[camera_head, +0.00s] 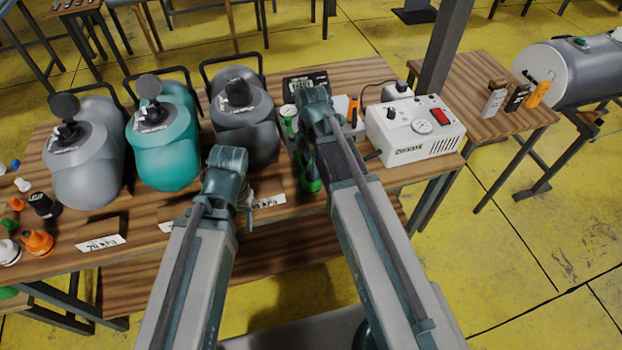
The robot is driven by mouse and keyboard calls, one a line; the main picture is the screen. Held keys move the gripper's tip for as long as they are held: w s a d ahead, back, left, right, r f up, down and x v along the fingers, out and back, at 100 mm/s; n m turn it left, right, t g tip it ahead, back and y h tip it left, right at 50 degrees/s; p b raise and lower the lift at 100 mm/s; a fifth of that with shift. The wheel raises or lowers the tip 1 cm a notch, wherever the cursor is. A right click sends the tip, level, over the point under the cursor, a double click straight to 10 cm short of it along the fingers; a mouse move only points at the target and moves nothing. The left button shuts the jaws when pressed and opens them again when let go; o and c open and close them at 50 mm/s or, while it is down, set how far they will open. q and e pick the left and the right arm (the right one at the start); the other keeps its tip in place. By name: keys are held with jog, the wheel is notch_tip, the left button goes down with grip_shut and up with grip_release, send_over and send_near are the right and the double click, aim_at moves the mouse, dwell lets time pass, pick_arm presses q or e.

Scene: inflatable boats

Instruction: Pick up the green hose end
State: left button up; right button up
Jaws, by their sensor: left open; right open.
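A bright green piece (311,186) shows on the table just left of my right forearm, mostly covered by it; it may be the green hose end. Another small green piece (288,112) lies further back, left of my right wrist; I cannot tell whether they are joined. My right gripper (301,150) points down beside these green pieces, open, with its fingers largely hidden by the arm. I cannot tell whether it touches them. My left gripper (246,198) is open over the table's front part, near a white label, and its fingers are mostly hidden behind the wrist.
Grey (85,160), teal (165,140) and dark grey (246,125) canisters stand in a row at the left. Several small valve caps, including an orange one (38,242), lie at the left front.

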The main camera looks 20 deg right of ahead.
notch_tip(320, 180, down, 4)
jog(key=b, duration=0.3)
jog(key=shift+r, duration=0.1)
jog(key=shift+c, duration=0.3)
grip_shut()
